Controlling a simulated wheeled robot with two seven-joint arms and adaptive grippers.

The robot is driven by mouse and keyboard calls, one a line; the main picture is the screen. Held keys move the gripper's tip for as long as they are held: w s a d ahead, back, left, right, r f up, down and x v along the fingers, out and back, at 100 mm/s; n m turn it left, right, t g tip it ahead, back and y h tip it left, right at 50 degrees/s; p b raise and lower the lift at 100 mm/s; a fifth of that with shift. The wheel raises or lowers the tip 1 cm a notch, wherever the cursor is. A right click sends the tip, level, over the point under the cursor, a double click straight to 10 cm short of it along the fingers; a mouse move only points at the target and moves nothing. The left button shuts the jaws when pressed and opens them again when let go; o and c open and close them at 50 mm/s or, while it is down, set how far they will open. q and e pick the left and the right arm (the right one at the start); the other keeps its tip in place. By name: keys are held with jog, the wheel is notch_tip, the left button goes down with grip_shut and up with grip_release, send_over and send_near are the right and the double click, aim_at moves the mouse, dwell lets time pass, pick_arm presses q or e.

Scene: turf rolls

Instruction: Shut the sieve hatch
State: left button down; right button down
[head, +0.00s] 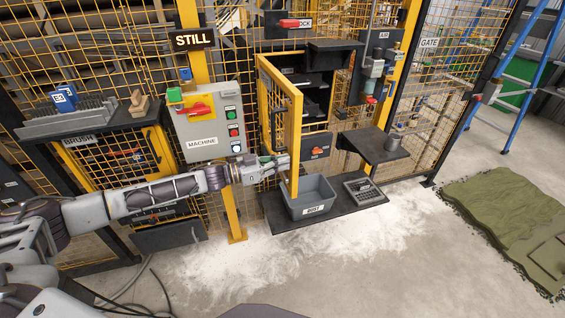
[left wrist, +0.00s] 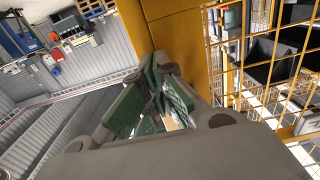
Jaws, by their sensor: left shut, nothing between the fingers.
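The sieve hatch (head: 297,125) is a yellow-framed mesh door. It stands open, swung out toward me from the left side of a dark opening with shelves (head: 315,85). My left arm reaches in from the left. My left gripper (head: 284,161) is shut and empty, at the lower part of the hatch's free upright, on its left side. In the left wrist view, the green-padded fingers (left wrist: 158,100) are beside a wide yellow upright (left wrist: 180,45). I cannot tell whether they touch it. My right gripper is not in view.
A grey bin marked DUST (head: 312,198) stands below the hatch on a dark plate (head: 345,209). A grey MACHINE control box (head: 207,122) is left of the hatch. A dark shelf (head: 374,147) with a grey cup (head: 392,142) juts out at right. Pale powder covers the floor.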

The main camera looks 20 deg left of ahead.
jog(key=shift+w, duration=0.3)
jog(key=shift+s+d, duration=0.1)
